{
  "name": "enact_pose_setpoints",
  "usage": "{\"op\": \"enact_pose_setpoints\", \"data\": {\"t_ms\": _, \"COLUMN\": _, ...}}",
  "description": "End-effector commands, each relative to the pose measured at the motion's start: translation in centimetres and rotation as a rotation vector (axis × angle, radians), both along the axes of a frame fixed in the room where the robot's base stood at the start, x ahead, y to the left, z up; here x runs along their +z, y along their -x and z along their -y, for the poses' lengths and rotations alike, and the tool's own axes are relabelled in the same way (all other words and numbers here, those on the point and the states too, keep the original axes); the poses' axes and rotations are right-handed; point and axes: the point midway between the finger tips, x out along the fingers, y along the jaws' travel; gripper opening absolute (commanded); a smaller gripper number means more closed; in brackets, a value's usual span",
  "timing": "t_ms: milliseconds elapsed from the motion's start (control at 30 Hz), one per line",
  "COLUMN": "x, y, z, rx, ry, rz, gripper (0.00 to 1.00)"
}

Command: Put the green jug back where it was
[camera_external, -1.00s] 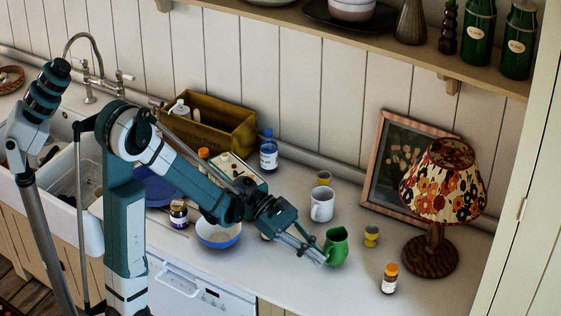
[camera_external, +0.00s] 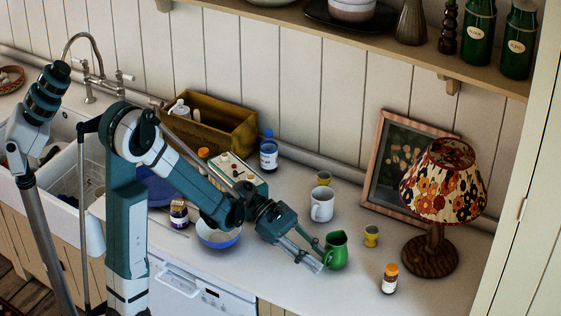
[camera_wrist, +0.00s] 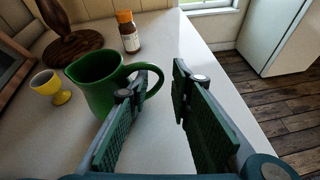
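The green jug (camera_external: 337,252) stands upright on the worktop between the white mug and the orange-capped bottle. It also shows in the wrist view (camera_wrist: 92,88), with its handle turned toward my gripper. My gripper (camera_external: 316,260) is low beside the jug, on its left in the outside view. In the wrist view my gripper (camera_wrist: 160,76) has its fingers apart with bare worktop between them. The left finger overlaps the near part of the handle; I cannot tell whether it touches it.
A yellow egg cup (camera_external: 371,236) stands right of the jug, near a lamp (camera_external: 431,255). An orange-capped bottle (camera_external: 389,280) is near the front edge. A white mug (camera_external: 322,205) stands behind the jug. A blue-and-white bowl (camera_external: 218,236) is under my arm.

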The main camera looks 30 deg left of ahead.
Motion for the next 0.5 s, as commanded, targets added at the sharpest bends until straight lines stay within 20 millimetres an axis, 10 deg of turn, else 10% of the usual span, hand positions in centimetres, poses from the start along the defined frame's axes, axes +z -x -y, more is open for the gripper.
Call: {"op": "enact_pose_setpoints", "data": {"t_ms": 500, "x": 0.9, "y": -0.2, "z": -1.2, "rx": 0.003, "ry": 0.0, "rz": 0.0, "gripper": 0.22}}
